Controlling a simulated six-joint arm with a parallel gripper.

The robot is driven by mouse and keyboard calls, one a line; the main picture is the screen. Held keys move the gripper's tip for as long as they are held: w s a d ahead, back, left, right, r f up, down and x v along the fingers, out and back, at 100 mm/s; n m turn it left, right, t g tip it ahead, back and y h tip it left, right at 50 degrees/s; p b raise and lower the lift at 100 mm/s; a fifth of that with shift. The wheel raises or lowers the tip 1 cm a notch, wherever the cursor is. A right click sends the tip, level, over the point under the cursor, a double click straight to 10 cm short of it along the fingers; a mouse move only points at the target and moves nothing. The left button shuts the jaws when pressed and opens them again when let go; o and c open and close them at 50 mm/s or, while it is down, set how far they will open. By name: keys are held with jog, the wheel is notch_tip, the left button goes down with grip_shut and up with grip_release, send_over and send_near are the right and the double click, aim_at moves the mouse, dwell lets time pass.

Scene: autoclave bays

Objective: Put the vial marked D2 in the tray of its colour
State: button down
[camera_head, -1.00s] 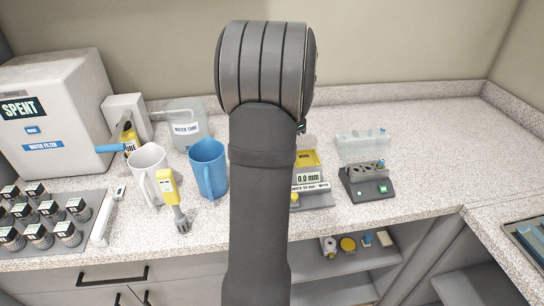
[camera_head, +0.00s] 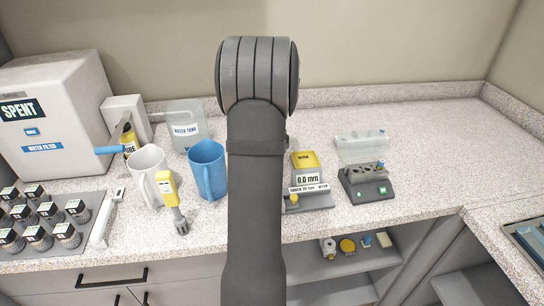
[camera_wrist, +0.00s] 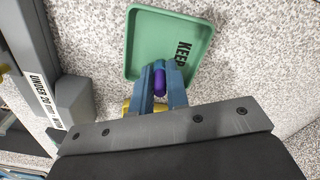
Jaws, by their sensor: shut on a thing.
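My gripper (camera_wrist: 163,70) shows in the wrist view with two blue fingers, shut on a small purple object (camera_wrist: 160,84), which seems to be the vial. No D2 mark is readable on it. A green tray (camera_wrist: 137,30) with the word KEEP lies on the counter under and beyond the fingertips. The purple object appears over the tray's near edge; I cannot tell its height. In the head view my arm hides the gripper, the vial and the green tray.
A gauge (camera_head: 307,180) reading 0.0 mm stands right of my arm, beside a dark block (camera_head: 366,184). Counter at far right is clear.

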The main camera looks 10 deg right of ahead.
jog(key=c, duration=1.7)
grip_release()
jog(key=shift+f, duration=0.1)
notch_tip(320, 180, up, 12)
jog(key=shift+r, duration=0.2)
jog(key=shift+f, duration=4.1)
